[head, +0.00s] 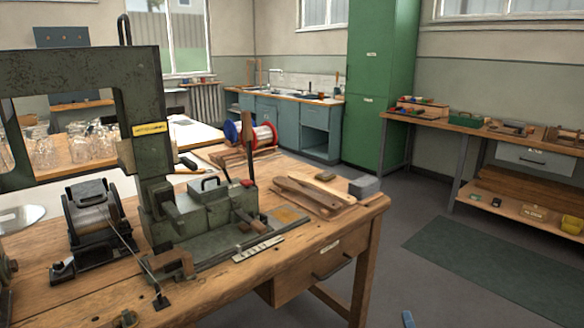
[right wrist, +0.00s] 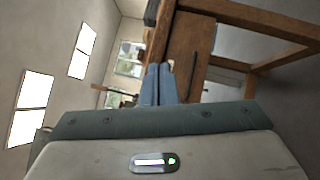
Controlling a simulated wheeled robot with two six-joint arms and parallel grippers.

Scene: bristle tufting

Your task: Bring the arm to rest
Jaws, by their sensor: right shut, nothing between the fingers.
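My right gripper (head: 408,319) shows only as small blue fingertips at the bottom edge of the head view, over the floor to the right of the wooden workbench (head: 345,232). In the right wrist view its two blue fingers (right wrist: 158,84) lie together, shut, with nothing between them. They point toward the room, with the bench's wooden front and legs (right wrist: 235,14) beyond and to the right; no contact shows. My left gripper is in neither view.
The bench carries a green tufting machine (head: 205,215), a wire spool (head: 93,210), wooden brush bodies (head: 305,195) and a grey block (head: 364,187). A drawer (head: 312,270) faces the floor. A green mat (head: 490,265) and open floor lie to the right, before a side table (head: 470,128).

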